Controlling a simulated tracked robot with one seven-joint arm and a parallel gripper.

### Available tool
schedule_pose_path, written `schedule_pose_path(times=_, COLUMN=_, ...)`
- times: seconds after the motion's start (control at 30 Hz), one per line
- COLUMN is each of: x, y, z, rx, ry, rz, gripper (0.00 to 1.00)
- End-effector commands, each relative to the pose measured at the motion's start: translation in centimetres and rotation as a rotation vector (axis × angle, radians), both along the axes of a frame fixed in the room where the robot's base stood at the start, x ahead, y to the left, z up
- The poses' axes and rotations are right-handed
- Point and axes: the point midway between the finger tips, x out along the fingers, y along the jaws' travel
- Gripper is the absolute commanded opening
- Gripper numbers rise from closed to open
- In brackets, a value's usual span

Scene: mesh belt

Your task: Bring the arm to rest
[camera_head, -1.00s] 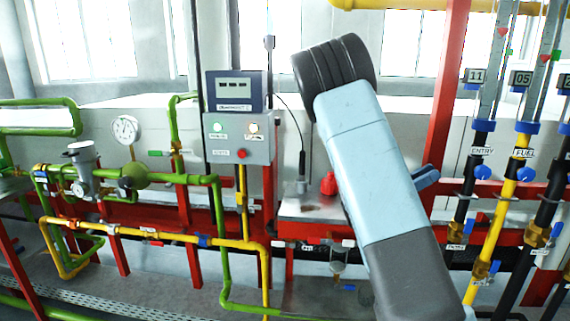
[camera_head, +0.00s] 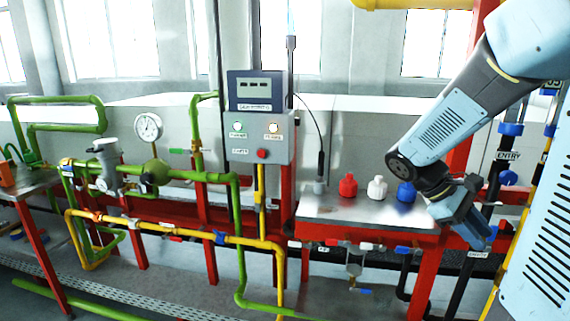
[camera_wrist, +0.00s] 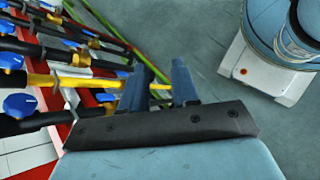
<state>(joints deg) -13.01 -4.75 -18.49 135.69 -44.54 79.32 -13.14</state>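My arm reaches in from the upper right of the head view and bends down at the wrist. My gripper (camera_head: 487,240) points down and right, to the right of the small metal-topped table. In the wrist view my gripper (camera_wrist: 157,75) shows two blue-grey fingers standing apart, with nothing between them. Pipes and floor show beyond the fingers.
Red (camera_head: 348,186), white (camera_head: 377,188) and blue (camera_head: 406,192) knobs stand on the metal tabletop (camera_head: 330,207), left of my gripper. A control box (camera_head: 250,137) and green and yellow pipes are at left. Labelled vertical pipes with blue valves (camera_head: 508,178) stand close at right.

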Motion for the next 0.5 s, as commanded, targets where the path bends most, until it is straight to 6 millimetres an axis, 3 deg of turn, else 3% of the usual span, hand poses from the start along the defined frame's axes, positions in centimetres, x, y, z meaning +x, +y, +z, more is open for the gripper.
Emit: schedule_pose_path(times=0.5, x=-3.2, y=9.3, z=2.3, rx=0.417, ry=-0.604, rz=-0.182, gripper=0.30)
